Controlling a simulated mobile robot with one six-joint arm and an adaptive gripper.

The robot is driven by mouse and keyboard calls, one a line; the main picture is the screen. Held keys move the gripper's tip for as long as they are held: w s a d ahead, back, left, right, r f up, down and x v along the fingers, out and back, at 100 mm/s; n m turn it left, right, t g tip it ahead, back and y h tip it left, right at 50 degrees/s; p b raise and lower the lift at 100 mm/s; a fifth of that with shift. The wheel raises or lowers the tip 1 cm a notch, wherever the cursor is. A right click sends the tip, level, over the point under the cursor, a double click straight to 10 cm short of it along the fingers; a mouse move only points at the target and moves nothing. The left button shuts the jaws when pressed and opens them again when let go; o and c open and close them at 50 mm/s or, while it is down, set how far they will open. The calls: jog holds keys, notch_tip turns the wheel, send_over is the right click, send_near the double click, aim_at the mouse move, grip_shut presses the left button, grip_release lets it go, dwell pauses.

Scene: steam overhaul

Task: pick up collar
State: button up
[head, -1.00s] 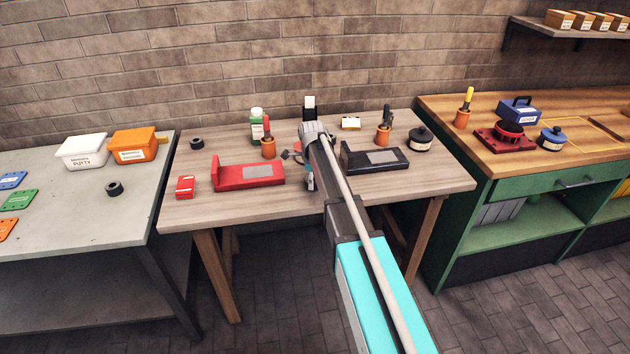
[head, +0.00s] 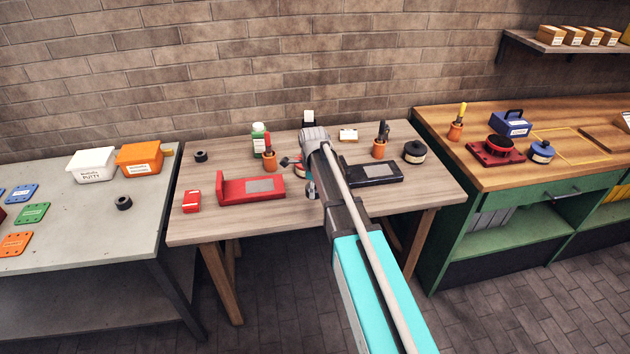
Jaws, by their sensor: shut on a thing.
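My gripper (head: 292,162) is over the middle wooden table, largely hidden behind my own wrist and arm. Only small dark parts of it show, left of the wrist. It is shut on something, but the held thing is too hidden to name. I cannot make out for certain which thing is the collar. One dark ring (head: 201,156) sits at the back left of the wooden table. Another dark ring (head: 123,203) lies on the grey table. Both are apart from my gripper.
A red angled block (head: 250,188) and a black block (head: 372,174) flank my arm on the wooden table (head: 210,231). The table's front left is mostly clear.

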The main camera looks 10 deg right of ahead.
aim_at(316, 197)
jog(key=s+r, duration=0.1)
jog(key=s, duration=0.1)
jog(key=s+r+p, duration=0.1)
jog(key=s, duration=0.1)
jog(key=s+r+p, duration=0.1)
jog(key=s, duration=0.2)
jog(key=shift+a, duration=0.35)
dwell(0.6)
jog(key=shift+s, duration=0.1)
